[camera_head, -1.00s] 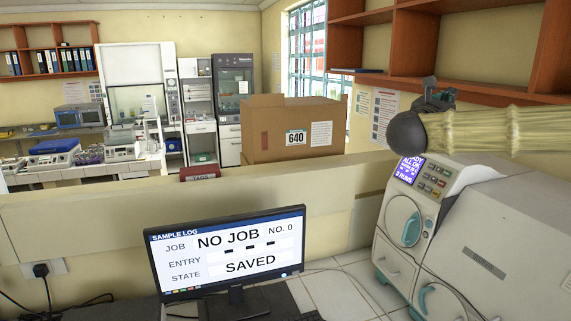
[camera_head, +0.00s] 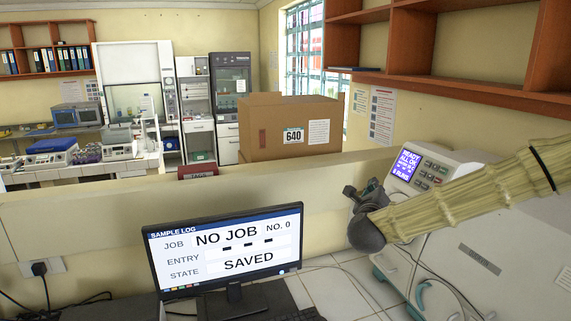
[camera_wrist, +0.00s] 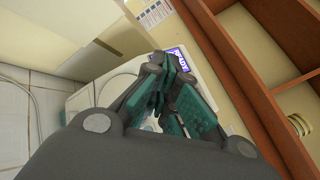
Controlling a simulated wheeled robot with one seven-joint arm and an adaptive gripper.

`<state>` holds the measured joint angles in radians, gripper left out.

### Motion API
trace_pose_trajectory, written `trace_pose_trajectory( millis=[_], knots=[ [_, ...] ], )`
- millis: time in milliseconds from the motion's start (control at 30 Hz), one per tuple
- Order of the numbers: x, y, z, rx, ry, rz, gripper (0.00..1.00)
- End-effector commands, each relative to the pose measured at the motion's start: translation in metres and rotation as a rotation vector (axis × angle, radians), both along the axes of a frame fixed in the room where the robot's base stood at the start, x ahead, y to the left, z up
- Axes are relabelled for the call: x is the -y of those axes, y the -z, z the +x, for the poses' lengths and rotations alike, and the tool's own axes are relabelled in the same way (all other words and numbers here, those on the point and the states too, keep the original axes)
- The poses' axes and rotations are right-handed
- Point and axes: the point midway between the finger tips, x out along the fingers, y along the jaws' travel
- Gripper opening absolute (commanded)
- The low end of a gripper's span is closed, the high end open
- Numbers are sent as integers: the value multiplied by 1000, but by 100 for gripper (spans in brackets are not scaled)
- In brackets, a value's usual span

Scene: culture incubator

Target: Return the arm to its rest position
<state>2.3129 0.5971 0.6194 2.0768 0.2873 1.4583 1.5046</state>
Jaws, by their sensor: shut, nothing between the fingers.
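My gripper (camera_wrist: 166,88) fills the middle of the wrist view, its teal-padded fingers closed together with nothing between them. In the head view my gripper (camera_head: 366,192) is small and partly hidden behind my dark wrist. My arm comes in from the right edge, in a pale ribbed sleeve, and slants down to the left. It passes in front of the white incubator (camera_head: 480,262), whose lit panel reads READY, ALL OK. The gripper is left of that panel in the head view. I cannot tell its exact distance from the incubator.
A monitor (camera_head: 228,245) showing NO JOB and SAVED stands on the tiled bench. A low partition (camera_head: 90,215) runs behind it. A cardboard box (camera_head: 270,143) marked 640 stands behind the partition. Wooden shelves (camera_head: 430,80) hang at upper right. Bench tiles between monitor and incubator look clear.

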Motion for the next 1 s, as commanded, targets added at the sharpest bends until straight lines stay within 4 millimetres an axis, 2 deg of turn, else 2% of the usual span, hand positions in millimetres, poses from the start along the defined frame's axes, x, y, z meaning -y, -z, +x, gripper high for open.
trace_pose_trajectory(
  millis=[33, 100, 267, 467, 600, 767, 900, 1000],
  knots=[
    [-11, 29, -3, -61, -36, -65, 0],
    [-24, 67, -10, -147, -88, -159, 0],
    [-50, 152, -34, -331, -218, -374, 0],
    [-74, 255, -82, -545, -410, -637, 0],
    [-84, 322, -127, -681, -562, -819, 0],
    [-89, 391, -187, -820, -758, -1021, 0],
    [-88, 444, -248, -926, -951, -1191, 0],
    [-84, 477, -296, -990, -1104, -1306, 0]
  ],
)
